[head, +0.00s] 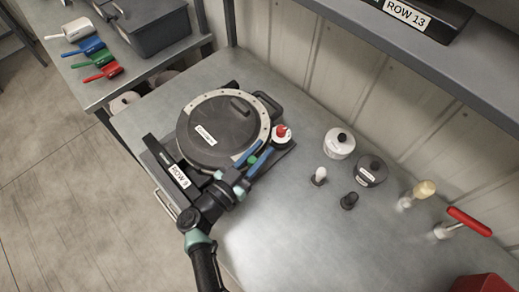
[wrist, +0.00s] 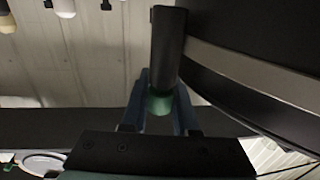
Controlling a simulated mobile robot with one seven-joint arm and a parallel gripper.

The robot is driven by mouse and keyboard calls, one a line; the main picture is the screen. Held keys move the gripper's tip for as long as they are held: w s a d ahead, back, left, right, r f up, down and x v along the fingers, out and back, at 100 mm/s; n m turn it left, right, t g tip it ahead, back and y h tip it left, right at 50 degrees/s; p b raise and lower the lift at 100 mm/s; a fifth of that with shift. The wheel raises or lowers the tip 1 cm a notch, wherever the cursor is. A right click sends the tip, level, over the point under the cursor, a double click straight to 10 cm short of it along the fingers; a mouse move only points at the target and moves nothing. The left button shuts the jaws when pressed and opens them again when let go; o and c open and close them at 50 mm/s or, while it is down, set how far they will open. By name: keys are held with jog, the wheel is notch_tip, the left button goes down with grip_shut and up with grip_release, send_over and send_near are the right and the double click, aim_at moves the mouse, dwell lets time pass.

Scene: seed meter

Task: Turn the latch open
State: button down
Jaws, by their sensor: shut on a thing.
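The seed meter (head: 212,138) is a round dark housing with a pale rim, sitting on the grey bench. My gripper (head: 254,156) is at its lower right edge, with its two blue fingers shut on a green-ended part that looks like the latch (head: 252,161). In the wrist view the latch shows as a dark bar (wrist: 168,45) with a green end (wrist: 160,104) between the fingers (wrist: 160,92). The curved side of the meter (wrist: 270,75) passes close on the right there. The latch's pivot is not clear in either view.
A red-topped white knob (head: 282,132) stands close to the right of my fingers. A ROW 8 sign (head: 178,178) is near my wrist. White and dark jars (head: 340,143) and small hand tools stand farther right.

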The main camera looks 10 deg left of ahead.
jog(key=c, duration=0.7)
grip_release()
jog(key=shift+s, duration=0.1)
jog(key=b+v, duration=0.2)
jog(key=v, duration=1)
jog(key=shift+s+a, duration=0.2)
jog(key=shift+s, duration=0.15)
jog(key=shift+s, duration=0.1)
